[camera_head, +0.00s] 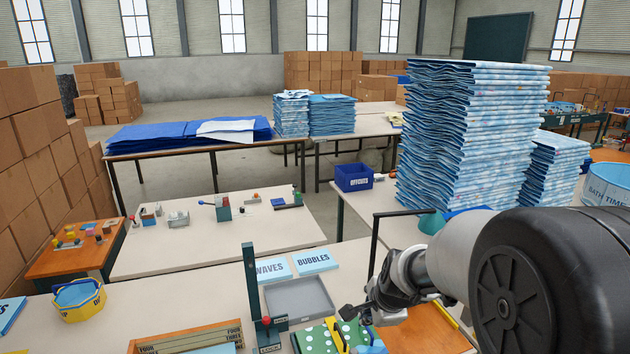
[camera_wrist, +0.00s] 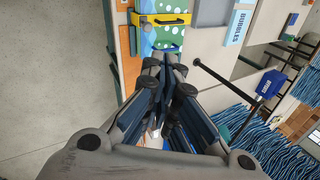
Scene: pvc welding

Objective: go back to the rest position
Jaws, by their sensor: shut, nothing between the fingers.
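My gripper (camera_head: 368,305) is at the lower middle of the head view, over the front table near a green dotted mat (camera_head: 321,338). It also shows in the wrist view (camera_wrist: 166,75), where its dark fingers are closed together with nothing between them. My arm reaches in from the lower right of the head view and covers part of the table behind it. The green dotted mat, with a yellow clamp bar across it, shows in the wrist view (camera_wrist: 165,37) beyond the fingertips.
A grey tray (camera_head: 300,299) and a "BUBBLES" card (camera_head: 314,262) lie nearby. A dark green upright post (camera_head: 252,290) with a red knob stands left of my gripper. A tall stack of blue sheets (camera_head: 465,135) rises behind my arm. A blue offcuts bin (camera_head: 353,178) stands farther back.

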